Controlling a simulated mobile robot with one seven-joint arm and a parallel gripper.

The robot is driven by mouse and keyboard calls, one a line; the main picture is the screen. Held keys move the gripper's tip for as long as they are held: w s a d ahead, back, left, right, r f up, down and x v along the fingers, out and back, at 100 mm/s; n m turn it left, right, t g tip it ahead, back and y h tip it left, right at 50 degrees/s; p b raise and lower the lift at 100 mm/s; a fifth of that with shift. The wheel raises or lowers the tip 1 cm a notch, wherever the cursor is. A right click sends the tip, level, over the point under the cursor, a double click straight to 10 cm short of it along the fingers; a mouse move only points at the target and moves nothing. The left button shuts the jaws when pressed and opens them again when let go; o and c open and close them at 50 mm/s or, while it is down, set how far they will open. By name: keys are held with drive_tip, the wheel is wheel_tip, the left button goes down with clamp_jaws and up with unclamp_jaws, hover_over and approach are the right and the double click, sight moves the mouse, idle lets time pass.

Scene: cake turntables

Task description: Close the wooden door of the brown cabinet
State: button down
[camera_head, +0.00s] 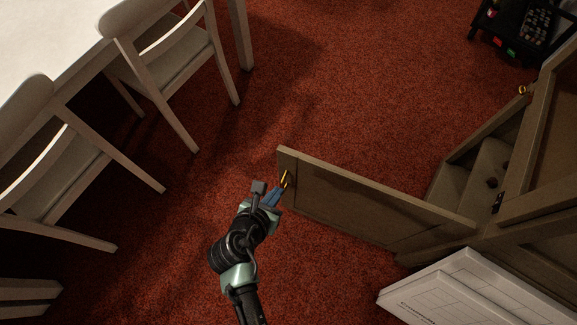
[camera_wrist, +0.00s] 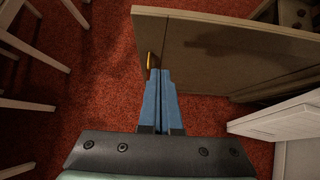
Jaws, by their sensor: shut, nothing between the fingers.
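The wooden door (camera_head: 365,205) of the brown cabinet (camera_head: 545,150) stands wide open, swung out to the left from its hinged edge at the cabinet. It has a small yellow handle (camera_head: 285,179) near its free edge. My gripper (camera_head: 279,192) is shut, with blue fingers, at the outer face of the door close to the handle. In the wrist view the door (camera_wrist: 230,50) lies just ahead of the fingertips (camera_wrist: 160,72), which are by the handle (camera_wrist: 150,60). I cannot tell whether they touch it. The cabinet's inside shows shelves.
White chairs (camera_head: 170,65) and a white table (camera_head: 45,35) stand at the left. A white box-like piece (camera_head: 480,290) stands below the cabinet at the right. A black rack (camera_head: 520,30) is at the top right. Red carpet (camera_head: 370,80) is clear beyond the door.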

sight(295, 164)
drive_tip(key=shift+w+d+f+b, duration=0.45)
drive_tip(key=shift+w+d+f, duration=0.3)
drive_tip(key=shift+w, duration=0.65)
drive_tip(key=shift+w+d+f+b, duration=0.55)
drive_tip(key=shift+w+f, duration=0.4)
drive_tip(key=shift+w, duration=0.4)
drive_tip(key=shift+w+d+f+b, duration=0.35)
drive_tip(key=shift+w+d+f, duration=0.45)
drive_tip(key=shift+w, duration=0.6)
drive_tip(key=shift+a, duration=0.1)
